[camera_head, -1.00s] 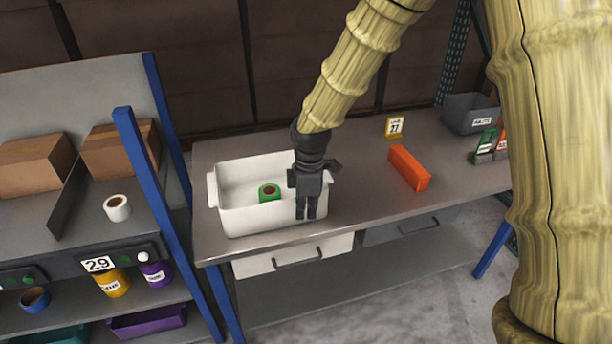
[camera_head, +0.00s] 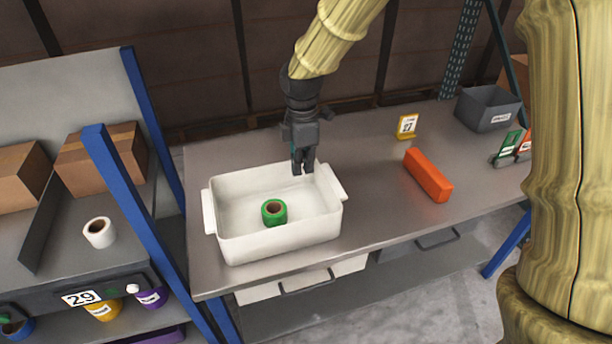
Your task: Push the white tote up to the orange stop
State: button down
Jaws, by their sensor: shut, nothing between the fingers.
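The white tote (camera_head: 280,243) stands upright on the left part of the grey workbench, with a green roll (camera_head: 274,212) inside it. The orange stop (camera_head: 428,175) is a long block lying on the bench to the right of the tote, with bare bench between them. My gripper (camera_head: 303,168) points down with its fingers together and empty. Its fingertips appear over or just behind the tote's far rim, near the far right corner; I cannot tell whether they touch it.
A yellow number sign (camera_head: 407,126) and a grey bin (camera_head: 488,108) stand at the back right. Small green and orange items (camera_head: 510,146) sit at the right. A shelf post (camera_head: 140,215) rises by the bench's left end. The bench (camera_head: 385,215) is clear before the stop.

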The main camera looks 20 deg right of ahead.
send_near(315, 208)
jog(key=a+f, duration=0.2)
jog(key=a+p, duration=0.1)
jog(key=a, duration=0.1)
jog(key=shift+s+f, duration=0.1)
jog(key=shift+f, duration=0.3)
jog(key=d, duration=0.3)
jog(key=shift+d+r+p, duration=0.1)
jog(key=shift+r+p, duration=0.05)
jog(key=shift+p, duration=0.15)
jog(key=shift+d, duration=0.35)
jog(key=shift+d, duration=0.1)
